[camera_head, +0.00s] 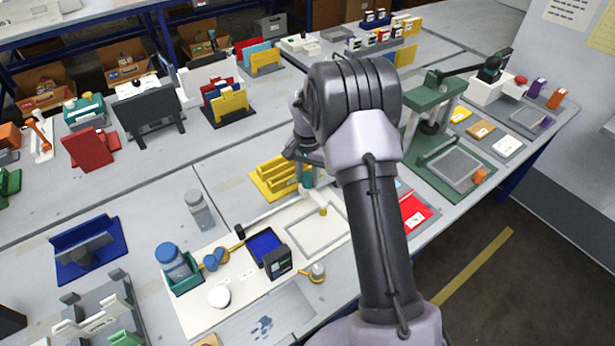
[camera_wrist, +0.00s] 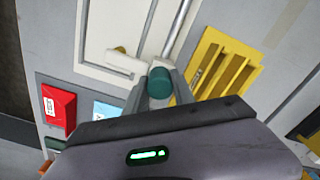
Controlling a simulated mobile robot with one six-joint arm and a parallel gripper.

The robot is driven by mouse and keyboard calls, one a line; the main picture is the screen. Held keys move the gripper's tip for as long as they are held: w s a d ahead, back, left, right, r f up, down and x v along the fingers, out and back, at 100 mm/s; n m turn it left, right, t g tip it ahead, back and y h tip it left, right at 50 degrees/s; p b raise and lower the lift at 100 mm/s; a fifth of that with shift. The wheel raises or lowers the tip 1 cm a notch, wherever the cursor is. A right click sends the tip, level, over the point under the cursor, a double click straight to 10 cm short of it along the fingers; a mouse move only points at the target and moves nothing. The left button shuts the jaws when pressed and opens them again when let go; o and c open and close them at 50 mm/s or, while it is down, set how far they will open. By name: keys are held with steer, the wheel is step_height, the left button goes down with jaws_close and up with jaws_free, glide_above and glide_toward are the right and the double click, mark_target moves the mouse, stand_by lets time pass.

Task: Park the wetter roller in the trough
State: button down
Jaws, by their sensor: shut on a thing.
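My gripper (camera_head: 308,180) is shut on a teal knob-like part (camera_wrist: 160,86), low over the far right part of a white board (camera_head: 205,320). A pale metallic rod (camera_wrist: 181,28) runs up to the grip; I cannot tell whether it joins the teal part. On the board lie a blue tray (camera_head: 263,243) in a dark frame and, left of it, a small blue rounded part (camera_head: 211,260). I cannot tell for certain which part is the wetter roller or which is the trough. My arm hides part of the board's right side.
A yellow slotted rack (camera_head: 270,180) stands close behind my gripper; it also shows in the wrist view (camera_wrist: 220,65). A black block (camera_head: 279,262) stands beside the tray. A red box (camera_head: 412,214) is right of my arm.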

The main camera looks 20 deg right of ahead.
steer(key=s+a+b, duration=0.1)
steer(key=s+a, duration=0.1)
steer(key=a, duration=0.7)
steer(key=s+a, duration=0.1)
steer(key=a, duration=0.9)
steer(key=shift+s+b, duration=0.35)
steer(key=shift+b, duration=0.05)
steer(key=shift+a, duration=0.1)
steer(key=c, duration=1.4)
jaws_free()
steer(key=o, duration=0.3)
steer(key=shift+a, duration=0.2)
steer(key=shift+o, duration=0.2)
steer(key=shift+d, duration=0.1)
step_height(320, 180, up, 18)
steer(key=p, duration=0.6)
steer(key=shift+f, duration=0.25)
steer(key=shift+r, duration=0.1)
